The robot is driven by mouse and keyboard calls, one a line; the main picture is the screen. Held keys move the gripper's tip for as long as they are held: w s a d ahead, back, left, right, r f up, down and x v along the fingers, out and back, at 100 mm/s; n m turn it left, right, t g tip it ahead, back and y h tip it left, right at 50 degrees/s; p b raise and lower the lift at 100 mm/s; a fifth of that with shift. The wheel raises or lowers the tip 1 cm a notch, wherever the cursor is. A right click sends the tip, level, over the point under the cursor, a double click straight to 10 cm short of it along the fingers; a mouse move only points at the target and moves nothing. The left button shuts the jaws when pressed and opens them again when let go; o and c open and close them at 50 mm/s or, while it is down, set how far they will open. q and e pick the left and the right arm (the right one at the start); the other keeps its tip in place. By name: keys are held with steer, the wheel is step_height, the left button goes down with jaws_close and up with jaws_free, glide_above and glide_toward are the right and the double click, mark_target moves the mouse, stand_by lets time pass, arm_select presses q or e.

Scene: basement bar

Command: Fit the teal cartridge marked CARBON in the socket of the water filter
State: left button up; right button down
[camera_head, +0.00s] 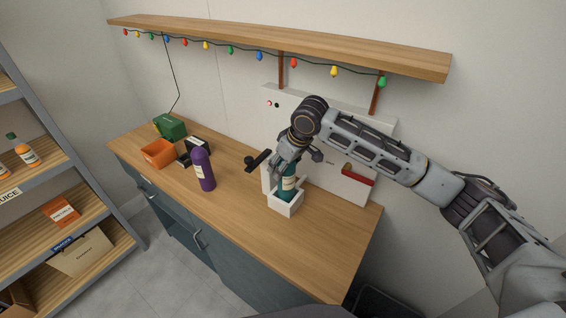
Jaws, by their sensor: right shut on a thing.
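The teal cartridge (288,186) with a pale label stands roughly upright at the white socket (286,208) on the counter. Its lower end is hidden behind the socket's front rim, and I cannot tell how deep it sits. The label's wording is too small to read. My right gripper (287,170) comes down from above and is shut on the upper part of the cartridge. The white panel of the water filter (331,137) stands behind, with a red handle (358,176) at its right. My left gripper is not in view.
An orange bin (159,154), a green box (170,126) and a black item (193,150) are at the counter's far left. A shelf (270,44) with coloured bulbs hangs above. The counter's front right is clear.

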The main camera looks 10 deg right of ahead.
steer(key=shift+f, duration=1.2)
steer(key=c, duration=0.5)
jaws_free()
steer(key=shift+f, duration=0.1)
steer(key=shift+c, duration=0.2)
steer(key=v, duration=1.2)
